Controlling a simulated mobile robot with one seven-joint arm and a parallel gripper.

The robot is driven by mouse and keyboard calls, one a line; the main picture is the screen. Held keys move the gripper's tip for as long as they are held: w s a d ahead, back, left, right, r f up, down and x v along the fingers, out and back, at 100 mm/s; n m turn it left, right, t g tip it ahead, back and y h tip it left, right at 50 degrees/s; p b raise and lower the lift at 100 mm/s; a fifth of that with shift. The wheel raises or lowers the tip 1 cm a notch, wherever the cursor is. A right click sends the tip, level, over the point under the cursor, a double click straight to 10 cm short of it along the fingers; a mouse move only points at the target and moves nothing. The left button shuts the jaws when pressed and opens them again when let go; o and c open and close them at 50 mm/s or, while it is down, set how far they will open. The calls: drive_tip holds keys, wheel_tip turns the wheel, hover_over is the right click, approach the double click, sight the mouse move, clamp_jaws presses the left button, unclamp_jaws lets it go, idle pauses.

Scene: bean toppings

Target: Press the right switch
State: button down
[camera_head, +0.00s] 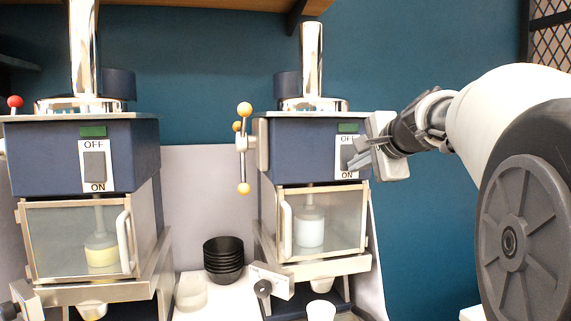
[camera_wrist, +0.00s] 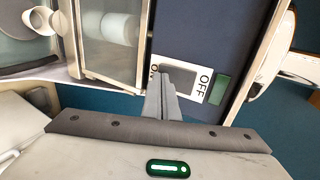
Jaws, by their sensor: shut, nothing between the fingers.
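The right switch (camera_head: 346,158) is a grey rocker on a white OFF/ON plate on the front of the right blue machine. It also shows in the wrist view (camera_wrist: 184,76), turned sideways, with OFF to the right and ON to the left. In the wrist view my fingers (camera_wrist: 163,82) overlap the ON side of the plate. I cannot tell whether they touch it. The left switch (camera_head: 95,165) sits on the left machine.
Below the switch is a glass door (camera_head: 323,222) with a white handle, and a white cup (camera_head: 321,311) stands under the machine. A lever with yellow knobs (camera_head: 243,148) sticks out on the machine's left side. Stacked black bowls (camera_head: 223,258) stand between the machines.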

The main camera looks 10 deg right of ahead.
drive_tip(key=b, duration=0.2)
drive_tip(key=f+b, duration=0.1)
drive_tip(key=b, duration=0.1)
drive_tip(key=shift+w+f+t, duration=0.25)
drive_tip(key=shift+w+t, duration=0.1)
drive_tip(key=shift+t, duration=0.05)
drive_tip(key=shift+r+p, duration=0.65)
drive_tip(key=shift+r, duration=0.1)
drive_tip(key=shift+r+p, duration=0.7)
drive_tip(key=shift+r, duration=0.05)
drive_tip(key=shift+s+f, duration=0.1)
